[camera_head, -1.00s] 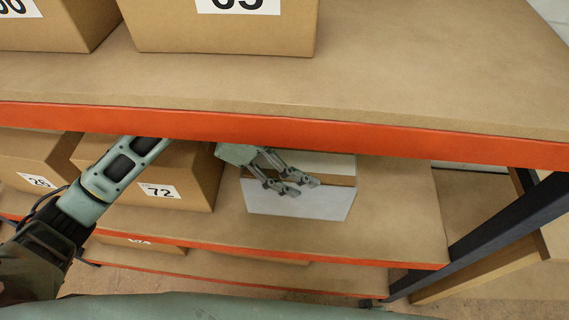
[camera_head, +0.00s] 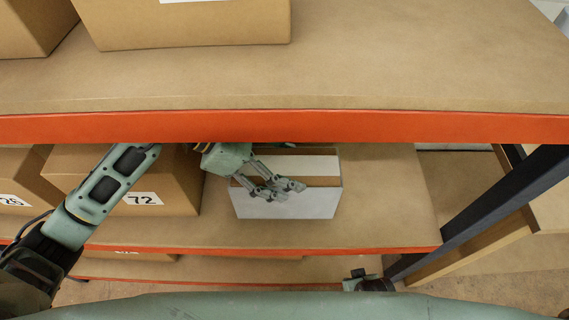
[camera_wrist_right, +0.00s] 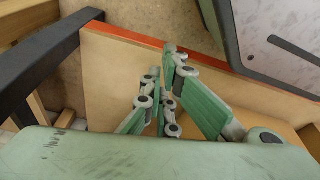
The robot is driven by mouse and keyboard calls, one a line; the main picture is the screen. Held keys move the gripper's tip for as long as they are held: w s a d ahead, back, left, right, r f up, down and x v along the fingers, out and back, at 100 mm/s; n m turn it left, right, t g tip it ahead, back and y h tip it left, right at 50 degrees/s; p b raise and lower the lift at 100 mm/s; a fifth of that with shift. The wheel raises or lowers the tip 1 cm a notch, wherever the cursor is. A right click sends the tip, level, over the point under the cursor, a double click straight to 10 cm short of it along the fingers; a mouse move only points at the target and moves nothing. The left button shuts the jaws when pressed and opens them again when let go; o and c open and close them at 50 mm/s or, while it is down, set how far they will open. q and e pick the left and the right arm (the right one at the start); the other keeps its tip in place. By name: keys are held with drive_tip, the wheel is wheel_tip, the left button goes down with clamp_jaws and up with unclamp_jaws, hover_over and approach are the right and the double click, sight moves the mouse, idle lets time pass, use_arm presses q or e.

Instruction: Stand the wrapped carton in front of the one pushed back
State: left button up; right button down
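A carton (camera_head: 310,205) with a white front face and a brown and white top stands on the middle shelf. I cannot tell whether all of this is one carton or a white one with another close behind. My left gripper (camera_head: 283,190) reaches in from the left under the upper shelf, its fingers in front of the carton's upper left part. Whether it touches is unclear, as is its opening. My right gripper (camera_wrist_right: 160,65) shows in the right wrist view near the shelf edge, its fingertips close together and nothing visible between them.
The upper shelf's orange edge (camera_head: 400,127) hangs over the back of the carton. A box marked 72 (camera_head: 170,175) stands to its left on the middle shelf (camera_head: 390,205). Bare shelf lies to its right, up to a dark upright (camera_head: 500,205).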

use_arm(q)
drive_tip(key=shift+o, duration=1.1)
use_arm(e)
drive_tip(key=shift+s, duration=0.1)
use_arm(q)
drive_tip(key=shift+r, duration=0.15)
drive_tip(key=v, duration=0.3)
drive_tip(key=shift+w+a, duration=0.1)
drive_tip(key=shift+a, duration=0.1)
drive_tip(key=v, duration=0.7)
drive_tip(key=shift+a+r, duration=0.6)
use_arm(e)
drive_tip(key=shift+s+f, duration=0.15)
drive_tip(key=shift+f, duration=0.15)
drive_tip(key=shift+s, duration=0.1)
